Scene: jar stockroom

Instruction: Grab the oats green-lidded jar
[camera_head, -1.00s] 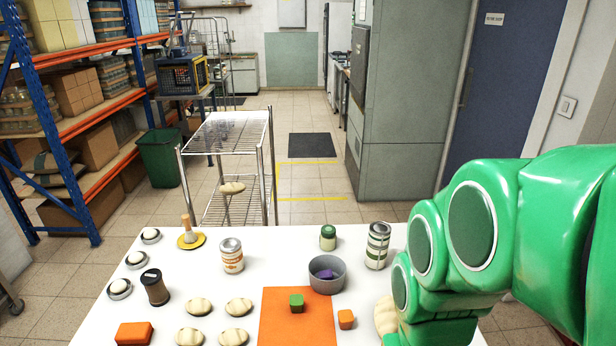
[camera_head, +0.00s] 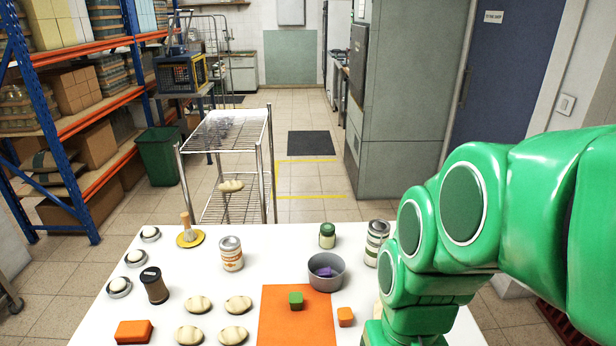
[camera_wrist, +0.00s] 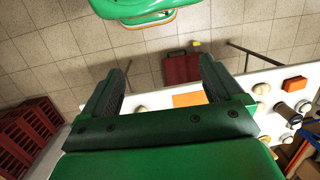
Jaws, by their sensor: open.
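A small jar with a green lid and a pale label (camera_head: 327,236) stands upright at the back of the white table in the head view, just behind a grey bowl. Its label is too small to read. I cannot make it out in the wrist view. My gripper (camera_wrist: 162,82) shows in the wrist view, its two dark fingers spread wide with nothing between them. In the head view only my green arm shows, at the right, and the gripper is hidden or out of frame. The gripper is apart from the jar.
The grey bowl (camera_head: 326,275) holds a purple block. A green-striped can (camera_head: 376,243) stands right of the jar, partly behind my arm. An orange-and-white can (camera_head: 231,254) stands left. An orange mat (camera_head: 297,325), blocks and several buns lie in front. Red crates (camera_wrist: 28,128) stand on the floor.

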